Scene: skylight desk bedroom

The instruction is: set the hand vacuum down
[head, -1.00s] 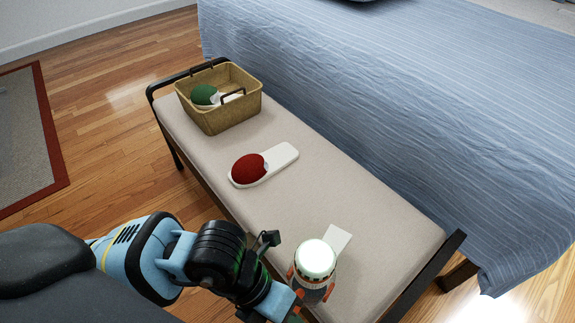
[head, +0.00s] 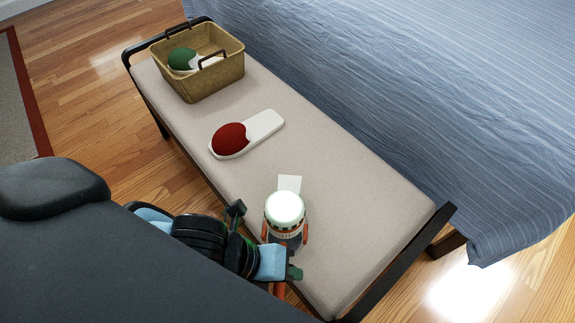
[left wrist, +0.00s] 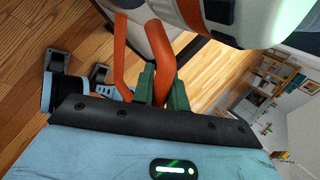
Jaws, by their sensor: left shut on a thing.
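The hand vacuum (head: 284,212) has a pale round top, a white and dark body and orange parts. In the head view it is upright over the near right part of the padded bench (head: 345,200); I cannot tell whether its base touches the cushion. My left gripper (head: 292,272) is on its near side. In the left wrist view, my green fingers (left wrist: 158,85) are shut on its orange handle (left wrist: 165,52), and its white body (left wrist: 185,14) shows at the top edge. My right gripper is not in view.
A white card (head: 290,184) lies just behind the vacuum. A red and white paddle-like thing (head: 231,138) lies mid-bench. A wicker basket (head: 215,86) with a similar green one (head: 183,59) stands at the far end. Cushion right of the vacuum is clear. A blue-covered bed (head: 400,90) borders the bench.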

